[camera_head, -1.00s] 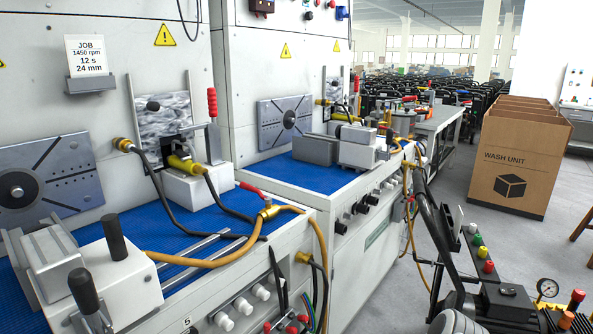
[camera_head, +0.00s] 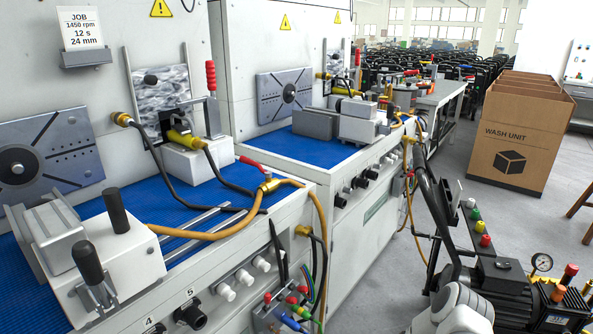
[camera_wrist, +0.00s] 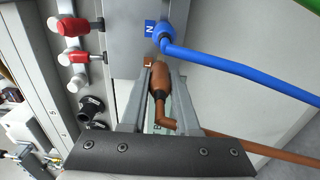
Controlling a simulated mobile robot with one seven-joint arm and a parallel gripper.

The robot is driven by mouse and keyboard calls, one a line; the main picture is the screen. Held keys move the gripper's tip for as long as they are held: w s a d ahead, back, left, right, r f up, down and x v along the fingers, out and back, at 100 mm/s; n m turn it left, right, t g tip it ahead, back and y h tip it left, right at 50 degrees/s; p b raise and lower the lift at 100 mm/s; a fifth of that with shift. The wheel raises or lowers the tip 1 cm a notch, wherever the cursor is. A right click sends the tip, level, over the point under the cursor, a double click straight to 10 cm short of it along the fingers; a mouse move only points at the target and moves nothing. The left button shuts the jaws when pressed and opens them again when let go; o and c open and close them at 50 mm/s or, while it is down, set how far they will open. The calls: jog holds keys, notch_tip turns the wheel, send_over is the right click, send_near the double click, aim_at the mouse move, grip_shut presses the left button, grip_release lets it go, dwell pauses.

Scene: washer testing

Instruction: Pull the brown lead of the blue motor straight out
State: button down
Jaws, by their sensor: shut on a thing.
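In the wrist view, my gripper (camera_wrist: 158,98) is shut on the brown plug (camera_wrist: 160,80), one grey finger on each side. The plug's front end meets a grey terminal box (camera_wrist: 122,40), beside a small brown label. I cannot tell how deep it sits. The brown lead (camera_wrist: 245,144) bends from the plug's rear and runs off to the right. A blue lead (camera_wrist: 235,68) is plugged in beside it at a label marked N. In the head view, the box with coloured leads (camera_head: 290,314) is at the bottom edge. I cannot make out a blue motor.
In the wrist view, red taps (camera_wrist: 72,27) and a black knob (camera_wrist: 92,105) lie left of the box. In the head view, the bench (camera_head: 205,300) carries a yellow hose (camera_head: 225,232). A pump cart (camera_head: 515,285) stands at the right, with open floor behind it.

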jog(key=shift+v, duration=1.55)
